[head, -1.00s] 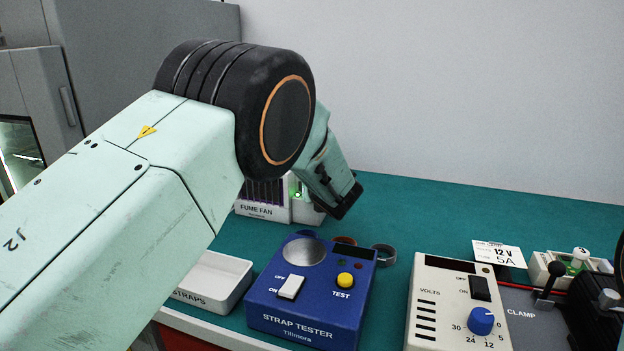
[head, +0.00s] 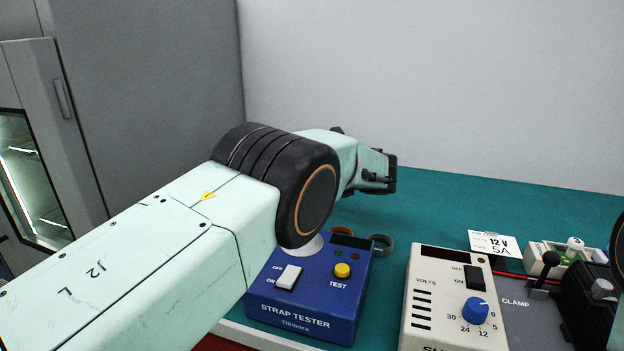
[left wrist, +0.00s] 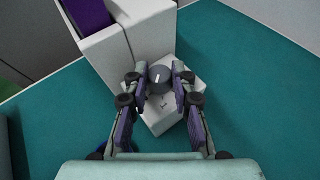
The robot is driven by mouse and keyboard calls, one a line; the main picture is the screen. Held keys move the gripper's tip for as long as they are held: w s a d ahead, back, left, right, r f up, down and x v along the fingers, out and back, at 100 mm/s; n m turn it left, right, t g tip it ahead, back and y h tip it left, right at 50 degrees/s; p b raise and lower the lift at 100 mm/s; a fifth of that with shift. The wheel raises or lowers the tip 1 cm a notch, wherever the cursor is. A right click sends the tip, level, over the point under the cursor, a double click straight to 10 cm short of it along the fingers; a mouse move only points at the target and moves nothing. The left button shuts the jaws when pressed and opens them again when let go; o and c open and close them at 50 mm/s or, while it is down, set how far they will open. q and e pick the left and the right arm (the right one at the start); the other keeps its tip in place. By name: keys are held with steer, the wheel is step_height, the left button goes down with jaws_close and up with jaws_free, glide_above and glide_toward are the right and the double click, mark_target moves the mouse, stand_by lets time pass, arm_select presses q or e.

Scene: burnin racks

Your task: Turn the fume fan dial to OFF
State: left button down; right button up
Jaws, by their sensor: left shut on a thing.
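The fume fan dial (left wrist: 159,78) is a round dark grey knob with a white pointer line, on the white front part of the fume fan unit (left wrist: 152,35) in the left wrist view. The pointer runs roughly up the picture. My left gripper (left wrist: 160,83) is shut on the dial, one finger on each side. In the head view my left arm hides the fan unit and the dial; the gripper's fingers are hidden too. My right gripper is not in view.

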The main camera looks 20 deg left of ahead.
arm_select(q)
steer(key=shift+a, duration=0.1)
stand_by(0.4)
steer(key=c, duration=1.4)
jaws_free()
steer(key=shift+c, duration=0.2)
steer(key=shift+o, duration=0.3)
steer(key=shift+w+f, duration=0.1)
